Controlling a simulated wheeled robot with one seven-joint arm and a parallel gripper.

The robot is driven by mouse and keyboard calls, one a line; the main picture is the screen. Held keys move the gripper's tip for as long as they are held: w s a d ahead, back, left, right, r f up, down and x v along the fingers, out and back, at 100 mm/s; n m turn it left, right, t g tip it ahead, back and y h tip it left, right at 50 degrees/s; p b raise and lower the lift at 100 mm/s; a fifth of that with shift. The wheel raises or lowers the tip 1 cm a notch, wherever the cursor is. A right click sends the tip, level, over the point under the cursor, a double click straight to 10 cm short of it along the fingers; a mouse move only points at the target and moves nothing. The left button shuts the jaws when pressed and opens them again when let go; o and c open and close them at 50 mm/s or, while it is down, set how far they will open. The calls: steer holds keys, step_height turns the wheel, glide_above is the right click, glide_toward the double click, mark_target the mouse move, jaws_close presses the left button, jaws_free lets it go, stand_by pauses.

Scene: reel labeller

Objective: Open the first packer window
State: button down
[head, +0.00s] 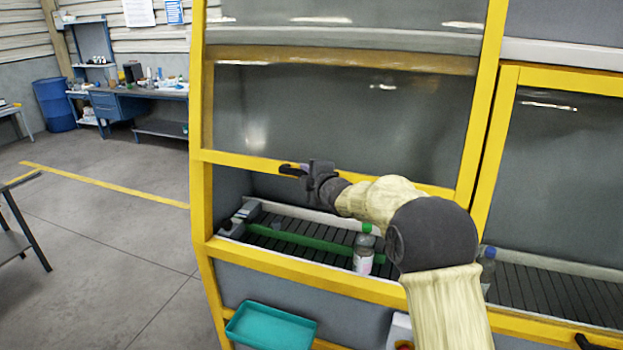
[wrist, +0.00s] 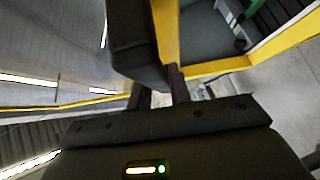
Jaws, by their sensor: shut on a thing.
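The first packer window (head: 330,115) is a clear pane with a yellow bottom rail (head: 235,159). The rail sits above the yellow sill, with an open gap between them, so the window is partly raised. A black handle (head: 288,169) is on the left part of the rail. My gripper (head: 304,171) is at this handle and shut on it, with my arm reaching in from the right. In the wrist view my gripper's fingers (wrist: 160,95) are close together by a dark block that seems to be the handle. The exact contact is partly hidden.
Through the gap a conveyor (head: 290,238) shows, with a green rail and a bottle (head: 364,252). A second window (head: 570,180) is at right. A teal tray (head: 271,326) juts out below the sill. Open floor lies left; a workbench (head: 150,100) stands far back.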

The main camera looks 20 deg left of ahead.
steer(key=shift+r, duration=0.1)
steer(key=c, duration=1.3)
jaws_free()
steer(key=b+v, duration=0.7)
steer(key=v, duration=1)
steer(key=shift+s+d, duration=0.15)
steer(key=shift+d, duration=0.1)
